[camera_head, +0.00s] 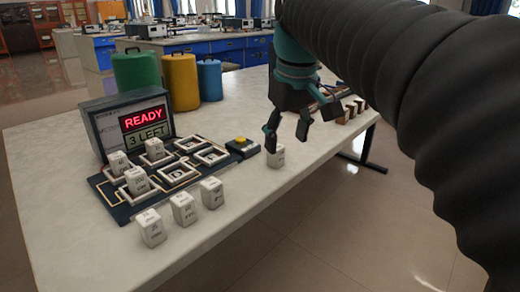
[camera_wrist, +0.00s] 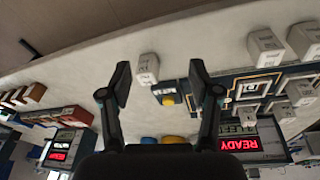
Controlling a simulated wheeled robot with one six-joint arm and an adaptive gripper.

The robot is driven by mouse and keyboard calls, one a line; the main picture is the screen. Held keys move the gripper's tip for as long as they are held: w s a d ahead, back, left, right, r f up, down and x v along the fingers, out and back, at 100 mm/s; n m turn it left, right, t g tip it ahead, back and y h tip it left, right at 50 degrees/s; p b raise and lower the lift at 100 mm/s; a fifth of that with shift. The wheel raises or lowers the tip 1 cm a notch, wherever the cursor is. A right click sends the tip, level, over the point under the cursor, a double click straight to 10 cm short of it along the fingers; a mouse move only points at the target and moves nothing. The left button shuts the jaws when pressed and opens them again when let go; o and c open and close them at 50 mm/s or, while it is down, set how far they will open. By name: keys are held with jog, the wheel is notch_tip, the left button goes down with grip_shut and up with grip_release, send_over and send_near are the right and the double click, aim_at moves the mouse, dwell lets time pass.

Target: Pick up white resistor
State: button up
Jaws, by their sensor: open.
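A small white block (camera_head: 276,157) with dark marking stands alone on the pale table near its front edge, just below my gripper (camera_head: 287,138). In the wrist view this white block (camera_wrist: 148,66) shows between the two fingers of my gripper (camera_wrist: 160,78), nearer the left one. My gripper is open and empty, and no contact with the block shows. Several similar white blocks stand to the left: a row in front of the dark board (camera_head: 122,207), including one block (camera_head: 183,209), and others in the board's square frames, including one (camera_head: 137,181). Their markings are too small to read.
A display (camera_head: 143,121) reading "READY" and "3 LEFT" stands behind the board. Green (camera_head: 136,71), yellow (camera_head: 181,82) and blue (camera_head: 209,80) cylinders stand behind. Small brown blocks (camera_head: 351,110) are at the right.

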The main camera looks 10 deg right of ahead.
jog(key=w+r+n+g, duration=0.2)
jog(key=w+r+n, duration=0.1)
jog(key=w+r, duration=0.4)
send_over(276, 156)
jog(key=w, duration=0.3)
jog(key=f, duration=0.8)
jog(key=shift+d+f+b, duration=0.2)
jog(key=shift+f+b, duration=0.2)
jog(key=shift+s+f+b, duration=0.25)
jog(key=shift+f+b, duration=0.05)
jog(key=shift+f, duration=1.05)
jog(key=shift+s+f+b, duration=0.2)
jog(key=shift+f+b, duration=0.1)
jog(key=shift+f, duration=1)
grip_shut()
jog(key=shift+r, duration=0.1)
